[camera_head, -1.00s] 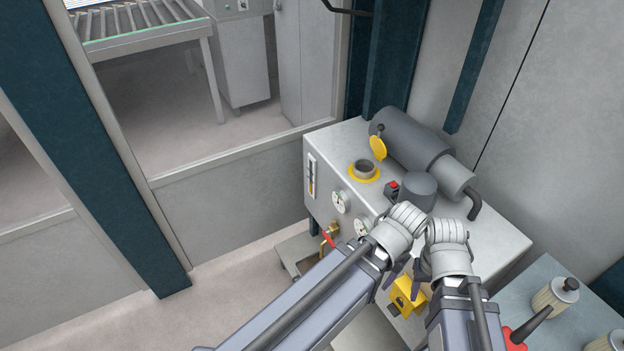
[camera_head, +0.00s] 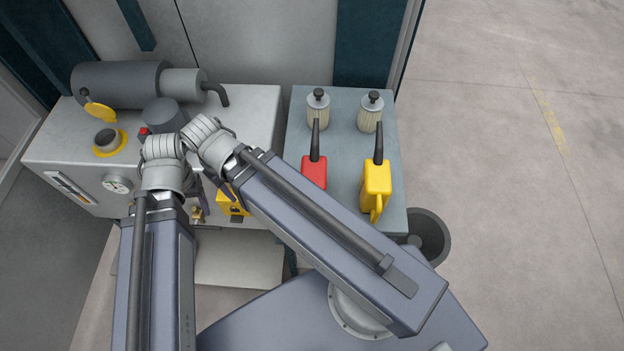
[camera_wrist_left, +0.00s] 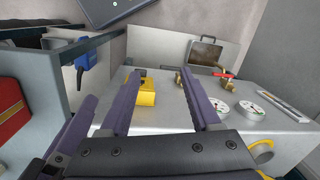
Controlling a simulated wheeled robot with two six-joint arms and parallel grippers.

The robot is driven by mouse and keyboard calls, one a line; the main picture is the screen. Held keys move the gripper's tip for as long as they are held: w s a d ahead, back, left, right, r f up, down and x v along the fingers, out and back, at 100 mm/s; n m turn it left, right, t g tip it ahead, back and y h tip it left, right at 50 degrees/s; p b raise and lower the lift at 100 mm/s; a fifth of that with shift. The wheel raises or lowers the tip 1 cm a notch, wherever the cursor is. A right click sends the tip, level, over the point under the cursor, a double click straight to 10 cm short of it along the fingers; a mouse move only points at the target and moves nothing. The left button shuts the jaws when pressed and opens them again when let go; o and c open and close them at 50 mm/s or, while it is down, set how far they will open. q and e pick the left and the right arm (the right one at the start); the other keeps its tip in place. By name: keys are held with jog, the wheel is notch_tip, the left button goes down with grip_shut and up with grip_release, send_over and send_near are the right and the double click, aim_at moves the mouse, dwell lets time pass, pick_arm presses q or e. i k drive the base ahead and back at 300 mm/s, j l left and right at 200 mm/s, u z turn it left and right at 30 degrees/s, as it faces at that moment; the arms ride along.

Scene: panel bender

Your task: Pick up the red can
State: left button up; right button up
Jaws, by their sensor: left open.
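The red can (camera_head: 314,172) stands on the grey bench top (camera_head: 345,145) at the right of the cabinet in the head view. It has a long dark spout pointing up, and its lower part is hidden behind my right arm. My left gripper (camera_head: 197,190) is in front of the cabinet, well left of the can, mostly hidden by its wrist. In the left wrist view its two purple fingers (camera_wrist_left: 163,105) are apart with nothing held. My right arm crosses in front of the bench; its gripper's jaws are not clearly visible.
A yellow can (camera_head: 376,185) with a dark spout stands right of the red can. Two pale, dark-capped containers (camera_head: 318,108) (camera_head: 370,112) stand behind. The grey cabinet (camera_head: 245,115) carries a dark motor (camera_head: 120,82). A dark bin (camera_head: 428,235) stands beside the bench; open floor lies right.

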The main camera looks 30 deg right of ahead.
aim_at(314, 166)
jog(key=k+u, duration=0.2)
jog(key=k, duration=0.3)
jog(key=k+j+u, duration=0.15)
jog(key=k, duration=0.35)
jog(key=k+j+u, duration=0.2)
jog(key=k, duration=0.25)
